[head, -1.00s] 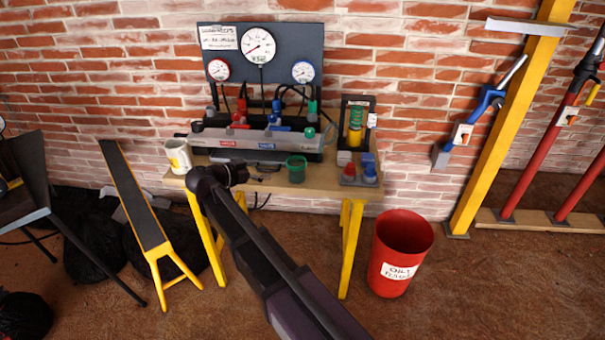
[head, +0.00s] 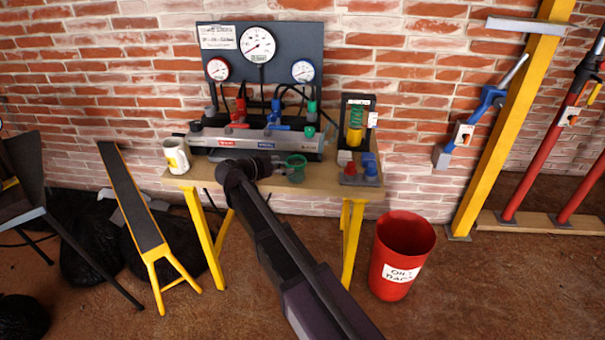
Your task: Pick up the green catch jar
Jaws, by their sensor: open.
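The green catch jar (head: 296,170) stands upright on the wooden bench, in front of the grey manifold and near the middle of the bench top. My gripper (head: 284,166) is at the jar's left side, its fingers pointing right toward it and level with its body. The gripper is open. The fingers are small and dark here, and I cannot tell whether they touch the jar or reach around it. My arm comes up from the lower right and covers part of the bench's front edge.
The manifold (head: 258,141) with gauges and valves stands behind the jar. A white mug (head: 176,156) is at the bench's left end. A block with red and blue knobs (head: 358,177) sits right of the jar. A red bin (head: 399,255) stands on the floor at right.

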